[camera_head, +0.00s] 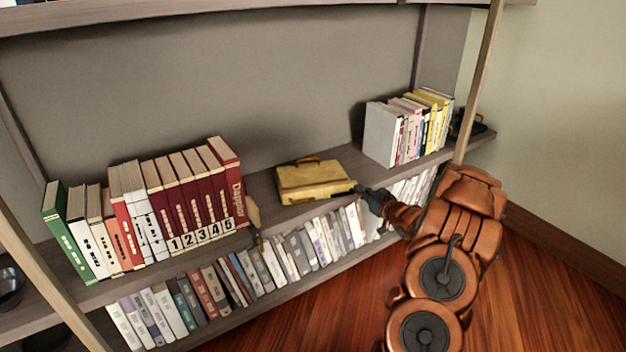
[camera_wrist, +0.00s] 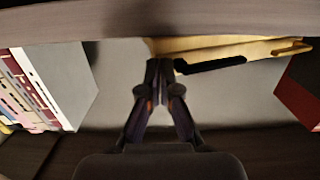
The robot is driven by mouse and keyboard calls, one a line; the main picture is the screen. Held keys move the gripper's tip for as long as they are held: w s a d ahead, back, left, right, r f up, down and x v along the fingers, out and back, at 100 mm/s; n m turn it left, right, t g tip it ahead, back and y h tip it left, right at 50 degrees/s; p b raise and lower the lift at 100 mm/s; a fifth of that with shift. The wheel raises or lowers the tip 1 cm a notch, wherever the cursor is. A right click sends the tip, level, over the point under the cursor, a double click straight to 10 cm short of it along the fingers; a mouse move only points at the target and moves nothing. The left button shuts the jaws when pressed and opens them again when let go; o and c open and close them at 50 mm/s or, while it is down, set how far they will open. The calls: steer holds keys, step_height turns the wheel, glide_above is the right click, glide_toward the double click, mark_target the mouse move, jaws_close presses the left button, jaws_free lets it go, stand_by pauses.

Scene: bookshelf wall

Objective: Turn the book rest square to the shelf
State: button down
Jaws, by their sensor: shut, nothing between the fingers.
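A yellow, case-like object with a handle, which I take for the book rest (camera_head: 313,182), lies on the middle shelf between two groups of books. It sits askew to the shelf, its right end nearer the front edge than its left. In the wrist view its yellow body (camera_wrist: 225,45) crosses the top, with a dark strip along it. My gripper (camera_head: 354,190) is shut and empty, at the book rest's right front corner. In the wrist view the shut fingertips (camera_wrist: 160,66) are close against or just before it; contact cannot be told.
Red and white books (camera_head: 170,205) stand to the left, with a small tan piece (camera_head: 254,214) beside them. A grey-sided book group (camera_head: 385,135) stands to the right. The shelf below is full of books. A wooden post (camera_head: 478,80) rises at right.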

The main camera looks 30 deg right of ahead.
mark_target(336, 173)
steer(key=shift+w+p, duration=0.55)
steer(key=shift+w, duration=0.85)
steer(key=shift+w+p, duration=1.25)
steer(key=shift+w, duration=0.75)
steer(key=shift+w+p, duration=0.9)
steer(key=shift+w, duration=0.95)
steer(key=shift+s+p, duration=0.65)
steer(key=shift+s, duration=1.35)
steer(key=s+r, duration=0.1)
steer(key=s, duration=1.1)
steer(key=shift+a+r, duration=0.1)
